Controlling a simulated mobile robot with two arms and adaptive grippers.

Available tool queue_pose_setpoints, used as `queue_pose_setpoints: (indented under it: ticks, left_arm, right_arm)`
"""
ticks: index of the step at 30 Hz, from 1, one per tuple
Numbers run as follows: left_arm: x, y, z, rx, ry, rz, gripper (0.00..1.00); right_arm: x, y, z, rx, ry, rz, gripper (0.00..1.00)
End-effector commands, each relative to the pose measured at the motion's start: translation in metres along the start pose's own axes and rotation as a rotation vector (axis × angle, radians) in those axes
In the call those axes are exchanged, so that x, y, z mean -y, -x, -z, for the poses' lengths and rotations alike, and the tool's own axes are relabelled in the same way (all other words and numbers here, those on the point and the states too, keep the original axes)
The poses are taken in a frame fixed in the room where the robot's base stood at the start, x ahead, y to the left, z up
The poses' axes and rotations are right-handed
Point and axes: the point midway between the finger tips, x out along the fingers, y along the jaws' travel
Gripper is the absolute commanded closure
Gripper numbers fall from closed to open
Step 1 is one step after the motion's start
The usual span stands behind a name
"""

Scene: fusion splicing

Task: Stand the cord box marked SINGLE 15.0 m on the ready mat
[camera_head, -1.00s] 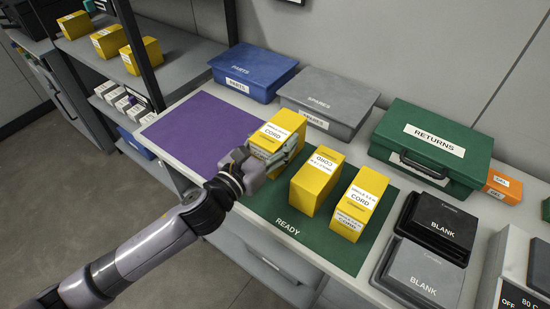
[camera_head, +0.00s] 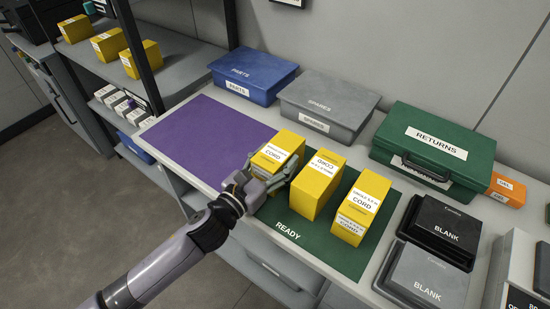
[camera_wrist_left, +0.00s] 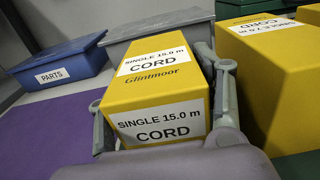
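The yellow cord box marked SINGLE 15.0 m (camera_head: 276,150) is upright at the left end of the green READY mat (camera_head: 324,258). It also shows in the left wrist view (camera_wrist_left: 160,92), its label facing the camera. My left gripper (camera_head: 266,172) has one finger on each side of this box. In the left wrist view (camera_wrist_left: 165,118) the fingers look spread, with a narrow gap at the box's left side. The gripper hides the box's foot in the head view. My right gripper is not in view.
Two more yellow cord boxes (camera_head: 318,186) (camera_head: 362,208) stand close by on the right of the mat. A purple mat (camera_head: 205,140) lies clear to the left. Blue PARTS (camera_head: 252,73), grey SPARES (camera_head: 328,105) and green RETURNS (camera_head: 435,145) boxes stand behind.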

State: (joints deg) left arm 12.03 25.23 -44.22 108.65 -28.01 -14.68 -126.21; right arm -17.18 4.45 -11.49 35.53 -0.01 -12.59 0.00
Motion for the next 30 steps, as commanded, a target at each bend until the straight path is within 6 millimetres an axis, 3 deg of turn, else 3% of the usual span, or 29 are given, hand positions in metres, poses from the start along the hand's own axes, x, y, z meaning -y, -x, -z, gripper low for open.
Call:
queue_pose_setpoints:
  ticks: [5, 16, 20, 30]
  left_arm:
    - [0.000, 0.000, 0.000, 0.000, 0.000, 0.000, 0.25]
    - [0.000, 0.002, -0.003, 0.000, 0.000, 0.000, 0.25]
    - [-0.001, 0.019, 0.000, -0.001, 0.000, 0.000, 0.25]
    - [0.000, 0.093, 0.000, -0.003, 0.000, 0.001, 0.25]
  right_arm:
    - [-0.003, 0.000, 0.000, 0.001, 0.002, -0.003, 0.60]
    - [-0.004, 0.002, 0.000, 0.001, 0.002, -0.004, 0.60]
    - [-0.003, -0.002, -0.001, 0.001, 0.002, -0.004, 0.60]
    - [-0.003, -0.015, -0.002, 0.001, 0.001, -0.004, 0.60]
